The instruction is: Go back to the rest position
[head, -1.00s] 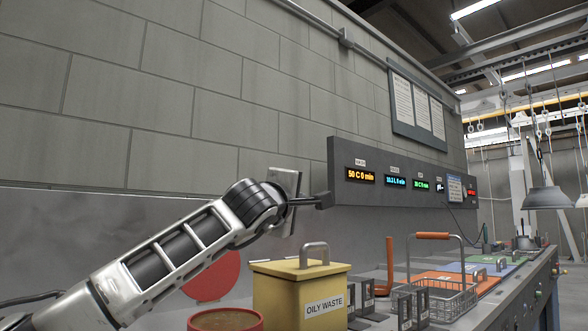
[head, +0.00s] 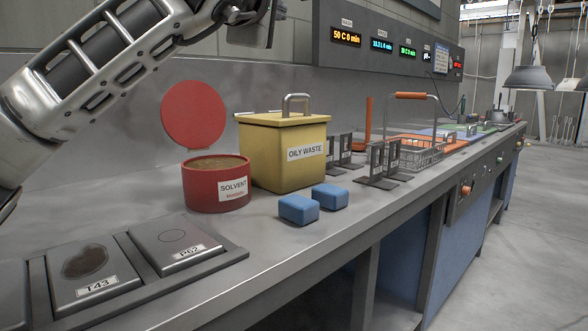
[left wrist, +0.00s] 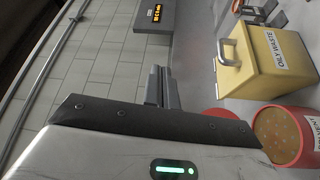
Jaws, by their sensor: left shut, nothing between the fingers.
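My left arm comes in from the left across the top of the head view. Its wrist shows at the upper middle, and the fingers are cut off or hidden there. In the left wrist view my left gripper (left wrist: 160,72) is shut and empty, its fingers in front of the block wall and touching nothing that I can see. My right gripper is in neither current view.
Below my left arm, the bench holds an open red solvent can (head: 217,197), a yellow oily waste bin (head: 283,155), two blue blocks (head: 298,209) and dark labelled stands (head: 378,165). A wire basket (head: 425,153) stands farther back. Hanging hoods (head: 530,78) are at right.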

